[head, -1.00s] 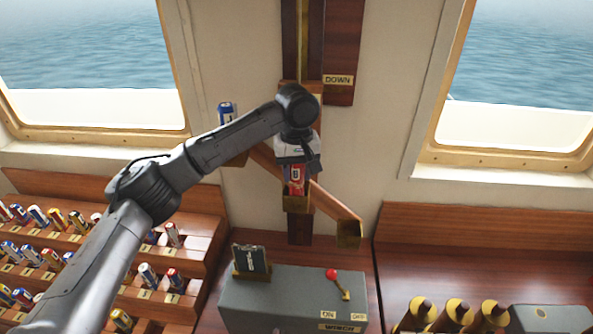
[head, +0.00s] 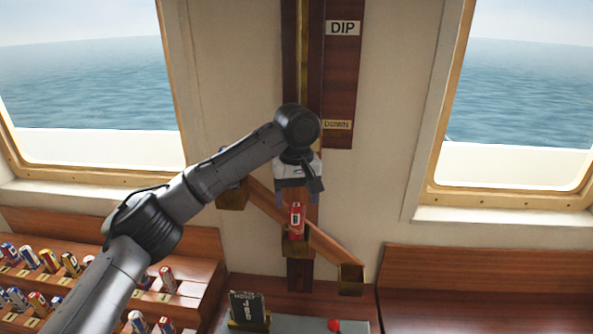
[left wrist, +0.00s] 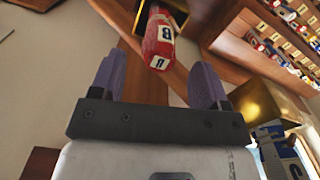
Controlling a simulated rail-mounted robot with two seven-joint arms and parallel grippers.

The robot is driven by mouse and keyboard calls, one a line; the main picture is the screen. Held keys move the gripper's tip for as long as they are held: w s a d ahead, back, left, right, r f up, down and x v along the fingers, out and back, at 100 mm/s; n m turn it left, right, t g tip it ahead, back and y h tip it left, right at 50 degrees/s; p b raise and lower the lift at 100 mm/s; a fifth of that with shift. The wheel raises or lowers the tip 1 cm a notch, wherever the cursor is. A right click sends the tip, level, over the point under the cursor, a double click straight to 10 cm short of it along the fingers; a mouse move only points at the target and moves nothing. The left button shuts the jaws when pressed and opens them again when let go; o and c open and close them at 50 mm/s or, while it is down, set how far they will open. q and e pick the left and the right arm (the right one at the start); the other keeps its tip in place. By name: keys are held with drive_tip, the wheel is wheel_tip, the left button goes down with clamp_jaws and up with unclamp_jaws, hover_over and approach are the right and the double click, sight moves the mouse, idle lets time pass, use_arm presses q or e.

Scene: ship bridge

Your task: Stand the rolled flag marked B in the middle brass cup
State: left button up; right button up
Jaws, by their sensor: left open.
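The red rolled flag with a white B label (head: 296,219) stands in the middle brass cup (head: 296,246) on the slanted wooden rack. My left gripper (head: 297,200) is just above the flag, open, with its fingers clear of it. In the left wrist view the red flag (left wrist: 160,42) shows its B label and white end beyond the open left fingers (left wrist: 158,85), with the middle cup (left wrist: 146,16) partly hidden behind it. My right gripper is not in view.
The right cup (head: 350,282) looks empty. Pigeonhole shelves of flags (head: 45,265) stand at left.

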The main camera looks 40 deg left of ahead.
use_arm(q)
wheel_tip(320, 180, up, 9)
drive_tip(key=shift+f+p, duration=0.2)
drive_tip(key=shift+p, duration=0.25)
